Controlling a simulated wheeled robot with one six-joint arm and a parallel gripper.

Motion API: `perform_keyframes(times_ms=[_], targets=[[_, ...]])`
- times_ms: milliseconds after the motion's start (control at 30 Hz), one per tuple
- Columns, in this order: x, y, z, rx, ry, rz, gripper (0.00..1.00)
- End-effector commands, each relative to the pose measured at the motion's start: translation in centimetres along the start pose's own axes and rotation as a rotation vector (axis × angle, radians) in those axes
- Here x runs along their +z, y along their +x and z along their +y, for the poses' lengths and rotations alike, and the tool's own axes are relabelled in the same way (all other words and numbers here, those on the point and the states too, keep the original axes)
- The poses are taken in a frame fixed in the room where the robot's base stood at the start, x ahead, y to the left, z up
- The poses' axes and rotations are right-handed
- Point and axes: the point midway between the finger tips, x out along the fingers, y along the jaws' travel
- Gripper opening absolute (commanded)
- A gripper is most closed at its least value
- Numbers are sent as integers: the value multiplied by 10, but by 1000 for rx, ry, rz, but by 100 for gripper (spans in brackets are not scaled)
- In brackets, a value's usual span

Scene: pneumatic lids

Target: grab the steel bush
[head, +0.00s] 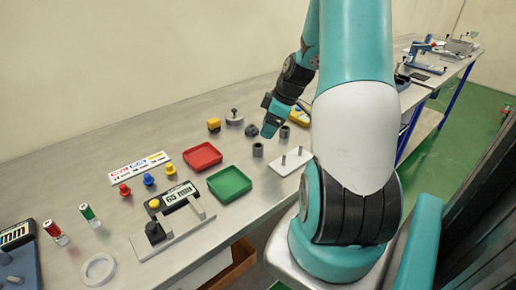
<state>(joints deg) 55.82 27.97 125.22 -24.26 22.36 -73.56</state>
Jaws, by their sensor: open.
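A small grey hollow cylinder, which looks like a steel bush (258,150), stands upright on the table at the middle. A similar dark grey cylinder (285,132) stands a little behind it and to the right. I cannot tell for certain which of the two is the steel bush. My gripper (268,131) is open and points down at the table, between and above these two cylinders. It seems to hold nothing and looks apart from both. Its fingertips are small and hard to make out.
A white plate with two upright pins (290,162) lies in front. A dark knob-like part (251,130) is close behind. A red tray (202,156) and a green tray (229,184) lie to the left. A yellow block (214,125) stands further back.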

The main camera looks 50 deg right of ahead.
Motion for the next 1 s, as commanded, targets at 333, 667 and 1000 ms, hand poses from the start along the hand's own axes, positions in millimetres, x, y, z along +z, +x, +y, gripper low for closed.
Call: perform_keyframes(times_ms=[333, 667, 1000], targets=[[-1, 40, 0, -1, -2, 0, 68], [0, 82, 1, -3, -1, -1, 68], [1, 91, 2, 1, -1, 0, 68]])
